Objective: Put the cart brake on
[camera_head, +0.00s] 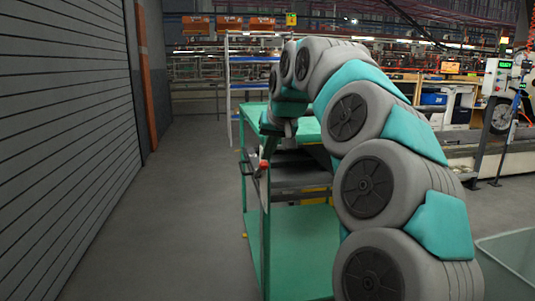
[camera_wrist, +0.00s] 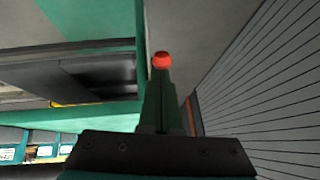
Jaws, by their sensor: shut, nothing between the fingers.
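The cart (camera_head: 304,245) is a green frame with shelves, standing in front of me; its green frame also shows in the wrist view (camera_wrist: 90,18). A red knob (camera_head: 264,166), which looks like the end of the brake lever, is at the cart's near left side. In the wrist view the red knob (camera_wrist: 161,59) appears right at the fingertips. My gripper (camera_head: 266,157) is shut and empty, pointing down at the knob; its fingers also show in the wrist view (camera_wrist: 161,75). I cannot tell whether they touch it. The rest of the lever is hidden.
A grey slatted wall (camera_head: 65,130) runs along the left, with clear floor (camera_head: 185,215) between it and the cart. A grey-green bin (camera_head: 512,258) stands at the lower right. Shelving (camera_head: 250,72) and the conveyor line are behind.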

